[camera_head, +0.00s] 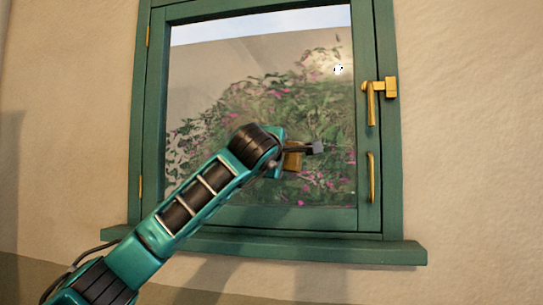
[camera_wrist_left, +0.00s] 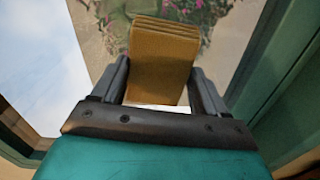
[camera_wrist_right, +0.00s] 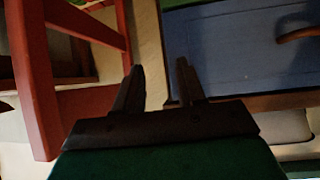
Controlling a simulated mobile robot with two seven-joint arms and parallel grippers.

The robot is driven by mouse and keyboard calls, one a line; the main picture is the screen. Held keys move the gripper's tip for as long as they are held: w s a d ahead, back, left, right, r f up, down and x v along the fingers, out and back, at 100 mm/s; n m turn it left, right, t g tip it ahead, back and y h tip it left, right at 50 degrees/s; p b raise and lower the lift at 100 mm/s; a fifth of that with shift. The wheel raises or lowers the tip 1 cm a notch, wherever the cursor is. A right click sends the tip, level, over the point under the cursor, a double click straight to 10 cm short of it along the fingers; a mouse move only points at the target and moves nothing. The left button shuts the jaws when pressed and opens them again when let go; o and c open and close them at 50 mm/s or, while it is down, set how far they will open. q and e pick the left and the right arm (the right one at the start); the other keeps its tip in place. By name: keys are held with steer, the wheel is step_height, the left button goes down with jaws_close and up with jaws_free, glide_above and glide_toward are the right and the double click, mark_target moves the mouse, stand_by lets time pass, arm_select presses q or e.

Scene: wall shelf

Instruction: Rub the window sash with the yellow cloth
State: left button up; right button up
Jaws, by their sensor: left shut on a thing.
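The window sash (camera_head: 158,120) is a green frame around a glass pane, and it looks closed in the head view. The yellow cloth (camera_wrist_left: 162,60) is a folded, ochre-yellow pad between the fingers of my left gripper (camera_wrist_left: 163,88). In the head view my left gripper (camera_head: 300,150) is in front of the lower middle of the pane, with the cloth (camera_head: 292,160) partly hidden behind it. I cannot tell whether the cloth touches the glass. My right gripper (camera_wrist_right: 158,85) shows only in its own wrist view, with its fingers apart and nothing between them.
A brass latch (camera_head: 378,90) and a brass handle (camera_head: 372,178) are on the window's right side. A green sill (camera_head: 330,250) juts out below. In the right wrist view are a red wooden frame (camera_wrist_right: 35,90) and a blue drawer front (camera_wrist_right: 235,50).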

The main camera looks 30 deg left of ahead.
arm_select(q)
steer(key=shift+s+a+r, duration=0.5)
steer(key=shift+s+a, duration=0.3)
steer(key=shift+a, duration=1.75)
steer(key=shift+s+a+r, duration=0.45)
steer(key=shift+s+a, duration=0.4)
steer(key=shift+a, duration=1.7)
steer(key=shift+s+a+r, duration=0.5)
steer(key=shift+s+a, duration=0.3)
steer(key=shift+a, duration=1.75)
steer(key=shift+r, duration=1.65)
steer(key=w+d, duration=0.2)
steer(key=d, duration=0.5)
steer(key=w+d, duration=0.3)
steer(key=d, duration=0.5)
steer(key=shift+d, duration=0.15)
steer(key=b+v, duration=0.3)
steer(key=v, duration=0.3)
